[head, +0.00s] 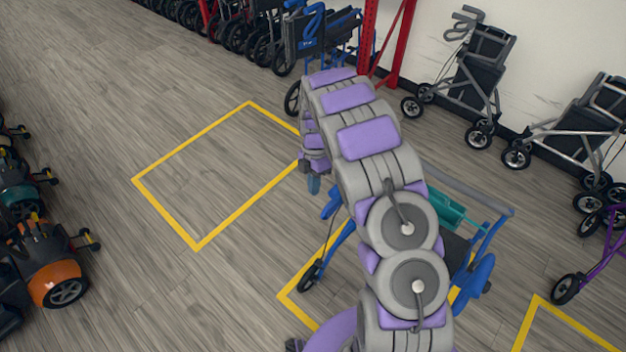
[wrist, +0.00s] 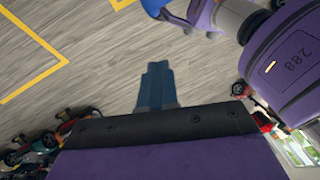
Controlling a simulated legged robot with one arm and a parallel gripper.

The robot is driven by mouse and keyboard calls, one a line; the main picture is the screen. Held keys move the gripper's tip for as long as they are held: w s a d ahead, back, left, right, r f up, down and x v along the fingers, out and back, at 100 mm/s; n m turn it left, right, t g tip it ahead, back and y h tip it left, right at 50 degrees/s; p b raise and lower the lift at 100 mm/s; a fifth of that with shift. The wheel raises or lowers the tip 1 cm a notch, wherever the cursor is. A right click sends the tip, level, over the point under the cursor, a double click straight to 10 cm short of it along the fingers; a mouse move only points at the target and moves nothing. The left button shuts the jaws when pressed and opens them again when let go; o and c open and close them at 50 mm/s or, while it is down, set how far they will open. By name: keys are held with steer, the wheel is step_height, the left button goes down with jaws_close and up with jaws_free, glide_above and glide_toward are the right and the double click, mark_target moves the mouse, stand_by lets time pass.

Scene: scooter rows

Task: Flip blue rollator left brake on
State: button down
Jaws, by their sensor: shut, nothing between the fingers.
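The blue rollator (head: 487,254) stands at the lower right of the head view, largely hidden behind my arm. Its blue frame tubes, a dark seat and one front wheel (head: 311,274) show on either side of the arm. A blue handle part (head: 481,277) shows at its right. I cannot make out the left brake lever. My gripper (head: 313,184) hangs at the far end of my arm, left of the rollator and apart from it. In the wrist view my gripper (wrist: 156,70) is shut and empty over bare floor. A blue part shows at the top edge there, too cropped to identify.
Yellow floor boxes (head: 195,247) mark the floor; the one left of my gripper is empty. Grey rollators (head: 477,80) stand along the wall. Wheelchairs (head: 305,40) and a red rack (head: 368,30) are behind. An orange scooter (head: 56,277) is at left. A purple rollator (head: 597,257) is at right.

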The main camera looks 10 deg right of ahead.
step_height(320, 180, down, 9)
steer(key=s+d+b, duration=0.1)
steer(key=s+b, duration=0.1)
steer(key=shift+d+r, duration=0.2)
steer(key=shift+d, duration=0.15)
steer(key=shift+f, duration=0.1)
steer(key=f+t+h+p, duration=0.1)
steer(key=f, duration=0.1)
steer(key=f+t+h+p, duration=0.1)
steer(key=f+h+p, duration=0.1)
steer(key=f, duration=0.1)
steer(key=shift+w+d+f, duration=0.2)
steer(key=shift+f, duration=0.15)
steer(key=shift+a, duration=0.1)
